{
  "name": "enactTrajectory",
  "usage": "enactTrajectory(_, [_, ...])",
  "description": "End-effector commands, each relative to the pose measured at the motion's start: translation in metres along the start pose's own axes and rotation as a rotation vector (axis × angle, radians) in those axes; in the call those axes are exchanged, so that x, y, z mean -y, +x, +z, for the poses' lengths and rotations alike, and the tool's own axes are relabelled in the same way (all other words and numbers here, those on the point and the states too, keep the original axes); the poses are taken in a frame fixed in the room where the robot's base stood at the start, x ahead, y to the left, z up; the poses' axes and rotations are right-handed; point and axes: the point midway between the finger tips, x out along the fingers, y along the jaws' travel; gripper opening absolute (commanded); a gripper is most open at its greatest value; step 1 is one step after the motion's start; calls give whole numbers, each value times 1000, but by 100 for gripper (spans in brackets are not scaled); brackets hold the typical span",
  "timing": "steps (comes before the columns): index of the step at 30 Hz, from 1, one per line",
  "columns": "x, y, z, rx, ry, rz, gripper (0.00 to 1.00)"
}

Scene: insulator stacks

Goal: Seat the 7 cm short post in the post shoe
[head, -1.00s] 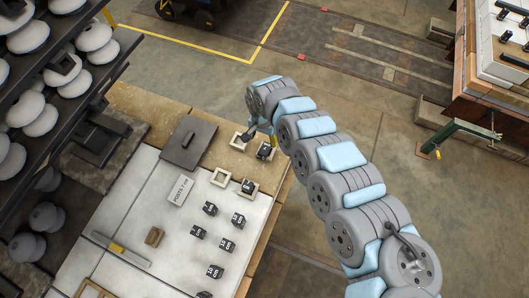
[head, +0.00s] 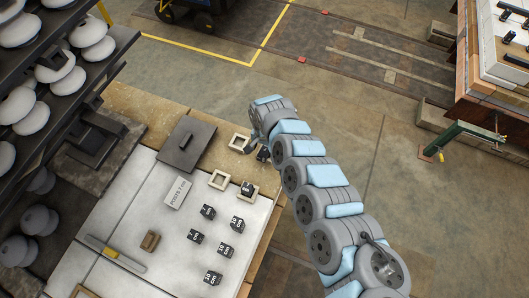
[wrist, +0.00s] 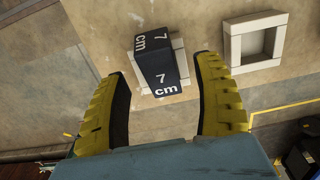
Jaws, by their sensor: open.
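A dark post marked "7 cm" (wrist: 162,65) stands in a pale square shoe (wrist: 181,48) in the wrist view; how deep it sits is hidden. My gripper (wrist: 165,68) is open and empty, with a yellow finger on each side of the view of the post. I cannot tell whether either finger touches it. In the head view this post (head: 263,154) shows beside my gripper, partly covered by my arm.
An empty square frame (head: 239,143) lies left of the post; it also shows in the wrist view (wrist: 255,44). Another empty frame (head: 219,180) and a framed post (head: 247,188) lie nearer. Several loose posts (head: 237,223) stand on the pale bench. A dark plate (head: 186,144) lies left.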

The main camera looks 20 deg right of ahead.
Motion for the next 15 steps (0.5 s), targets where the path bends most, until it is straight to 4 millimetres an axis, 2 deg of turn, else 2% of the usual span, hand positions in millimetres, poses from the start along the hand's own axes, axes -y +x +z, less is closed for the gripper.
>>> enactTrajectory(3, [1,14,0,0,2,-2,67])
enactTrajectory(6, [1,20,0,-1,2,-1,67])
enactTrajectory(14, [0,21,-1,-1,2,-1,67])
enactTrajectory(15, [0,21,-1,-1,2,-1,64])
